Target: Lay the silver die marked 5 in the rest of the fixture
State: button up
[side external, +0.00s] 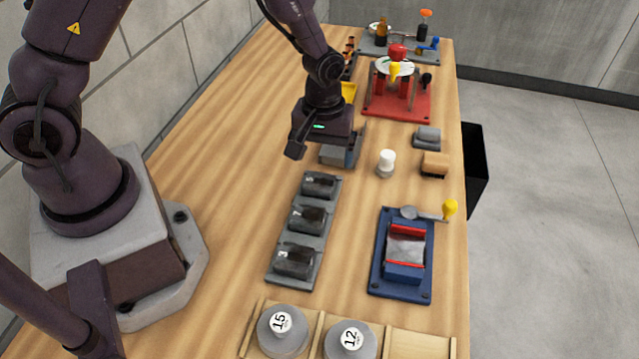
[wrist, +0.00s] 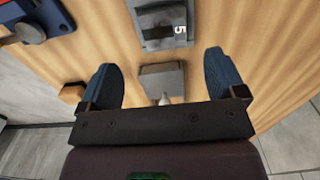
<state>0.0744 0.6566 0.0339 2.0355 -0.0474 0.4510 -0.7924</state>
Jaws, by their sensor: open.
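The silver die marked 5 (wrist: 166,18) lies in a grey holder at the top of the wrist view, its number facing up. In the side view it appears to be the far one (side external: 318,184) of three dark metallic dies in a grey rack (side external: 309,282). A blue fixture (side external: 404,287) stands to the right of the rack; its cradle has red edges and a grey surface between them. My gripper (wrist: 160,80) is open and empty, above the table just beyond the far end of the rack. Its fingers are apart in the wrist view.
A grey block (side external: 338,156) is below my gripper, partly hidden. A white-topped piece (side external: 387,163), a wooden block (side external: 435,164) and a red stand (side external: 398,103) are farther right. Round weights marked 15 (side external: 283,329) and 12 (side external: 350,341) sit in a wooden tray in front. Table between rack and fixture is clear.

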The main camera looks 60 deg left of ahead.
aim_at(320, 181)
jog(key=shift+s+a+f, duration=0.1)
jog(key=shift+s+f, duration=0.05)
jog(key=shift+f, duration=1.65)
jog(key=shift+s+a+f, duration=0.1)
jog(key=shift+f, duration=1.65)
jog(key=c, duration=1.3)
jog(key=shift+r, duration=0.1)
jog(key=r, duration=0.9)
jog(key=shift+d, duration=0.2)
jog(key=w+d, duration=0.2)
jog(key=d, duration=0.8)
jog(key=w+d, duration=0.2)
jog(key=d, duration=0.8)
jog(key=shift+d+r, duration=0.2)
jog(key=shift+r, duration=0.1)
jog(key=shift+w, duration=0.1)
